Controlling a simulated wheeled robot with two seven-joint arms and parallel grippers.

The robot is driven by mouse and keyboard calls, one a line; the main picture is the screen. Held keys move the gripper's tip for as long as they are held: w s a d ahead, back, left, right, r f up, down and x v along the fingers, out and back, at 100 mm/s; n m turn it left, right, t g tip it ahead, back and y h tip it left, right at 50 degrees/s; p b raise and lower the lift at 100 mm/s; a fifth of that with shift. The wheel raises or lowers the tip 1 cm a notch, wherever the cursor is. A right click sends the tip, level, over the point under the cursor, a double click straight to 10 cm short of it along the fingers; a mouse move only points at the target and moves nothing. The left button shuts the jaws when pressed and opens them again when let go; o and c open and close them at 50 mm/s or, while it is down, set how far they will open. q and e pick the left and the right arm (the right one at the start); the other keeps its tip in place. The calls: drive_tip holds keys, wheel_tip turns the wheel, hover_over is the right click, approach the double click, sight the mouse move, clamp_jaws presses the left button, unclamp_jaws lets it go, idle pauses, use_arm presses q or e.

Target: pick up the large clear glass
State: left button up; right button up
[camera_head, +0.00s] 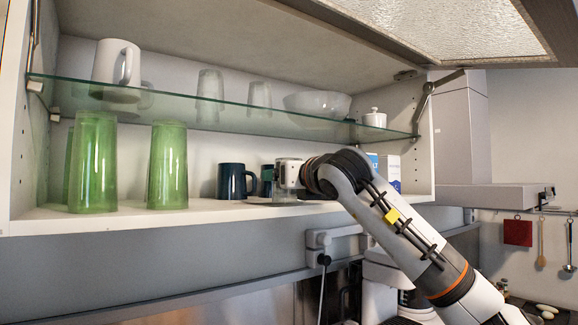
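Two clear glasses stand upright on the upper glass shelf of the open cabinet. The larger, taller clear glass (209,97) is left of the smaller clear glass (260,97). My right arm comes in from the right. Its gripper (287,179) is at the lower shelf, below and to the right of both clear glasses and apart from them. It is beside the dark mugs, and its fingers are too small and unclear to tell whether they are open or shut. My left gripper is not in view.
The glass shelf (180,105) also holds a white mug (117,66), a clear bowl (317,104) and a lidded white pot (374,118). Below are green glasses (93,165) (167,168) and a dark blue mug (231,181). The raised flap (440,25) hangs overhead.

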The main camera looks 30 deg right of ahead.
drive_tip(key=shift+w+f, duration=0.1)
drive_tip(key=shift+w, duration=0.5)
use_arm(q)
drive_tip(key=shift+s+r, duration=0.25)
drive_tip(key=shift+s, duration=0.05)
use_arm(e)
drive_tip(key=shift+s, duration=0.1)
drive_tip(key=c, duration=1.2)
drive_tip(key=shift+o, duration=0.2)
